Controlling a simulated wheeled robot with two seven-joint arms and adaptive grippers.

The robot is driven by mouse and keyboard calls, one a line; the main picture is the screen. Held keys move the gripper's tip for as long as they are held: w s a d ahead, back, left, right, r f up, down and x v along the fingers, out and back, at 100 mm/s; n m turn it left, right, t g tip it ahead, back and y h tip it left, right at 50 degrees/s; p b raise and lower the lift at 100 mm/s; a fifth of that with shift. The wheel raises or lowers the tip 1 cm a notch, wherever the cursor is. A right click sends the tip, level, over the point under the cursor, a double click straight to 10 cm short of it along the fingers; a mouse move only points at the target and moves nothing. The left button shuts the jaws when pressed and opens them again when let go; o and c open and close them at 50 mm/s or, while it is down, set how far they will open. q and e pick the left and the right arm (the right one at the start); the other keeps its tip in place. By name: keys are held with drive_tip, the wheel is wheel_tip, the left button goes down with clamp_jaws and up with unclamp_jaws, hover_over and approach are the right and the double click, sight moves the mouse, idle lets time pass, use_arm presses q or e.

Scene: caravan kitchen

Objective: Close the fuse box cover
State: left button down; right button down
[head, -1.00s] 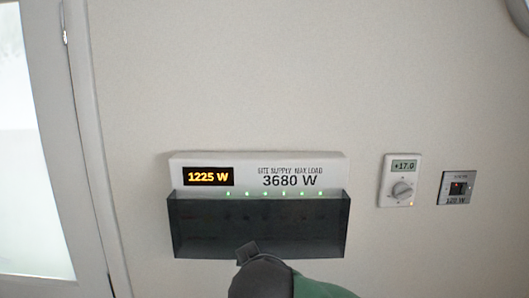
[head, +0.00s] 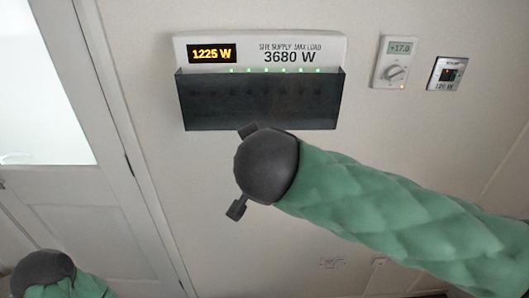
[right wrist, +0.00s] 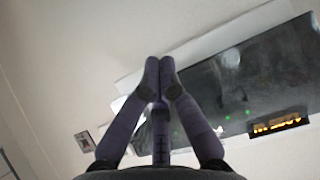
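The fuse box (head: 255,52) is a white unit on the wall with a lit 1225 W display. Its dark see-through cover (head: 260,103) lies across the lower part, below a row of green lights. I cannot tell whether the cover sits fully flush. My right gripper shows in the right wrist view (right wrist: 159,68) with its fingertips together and nothing between them, in front of the cover (right wrist: 245,85); contact is unclear. In the head view its wrist is just below the cover and hides the fingers. My left wrist is at the lower left; its fingers are hidden.
A thermostat (head: 394,62) and a small switch panel (head: 445,73) are on the wall right of the fuse box. A white door with a bright window (head: 40,90) is on the left.

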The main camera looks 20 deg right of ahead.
drive_tip(key=s+a+p, duration=0.2)
drive_tip(key=s, duration=0.6)
drive_tip(key=w+a+f+n+g+y, duration=0.1)
drive_tip(key=w+a+f+n+g, duration=0.15)
drive_tip(key=f, duration=0.95)
drive_tip(key=w+a+f+n+g+y, duration=0.1)
drive_tip(key=w+a+f+g+y, duration=0.15)
drive_tip(key=f, duration=0.85)
drive_tip(key=w+a+f+n+g, duration=0.1)
drive_tip(key=a+f+n+g, duration=0.15)
drive_tip(key=f, duration=0.95)
drive_tip(key=s+d+f+m+y, duration=0.1)
drive_tip(key=s+d+f, duration=0.1)
drive_tip(key=f, duration=0.7)
drive_tip(key=s+d+f+m+g+y, duration=0.1)
drive_tip(key=s+d+f+m, duration=0.1)
drive_tip(key=s+f, duration=0.3)
drive_tip(key=s+d+f+m+g+y, duration=0.1)
drive_tip(key=s+f, duration=0.3)
drive_tip(key=f, duration=1)
drive_tip(key=shift+d+m, duration=0.5)
drive_tip(key=shift+m, duration=0.1)
drive_tip(key=shift+f+y, duration=0.1)
drive_tip(key=shift+y, duration=0.15)
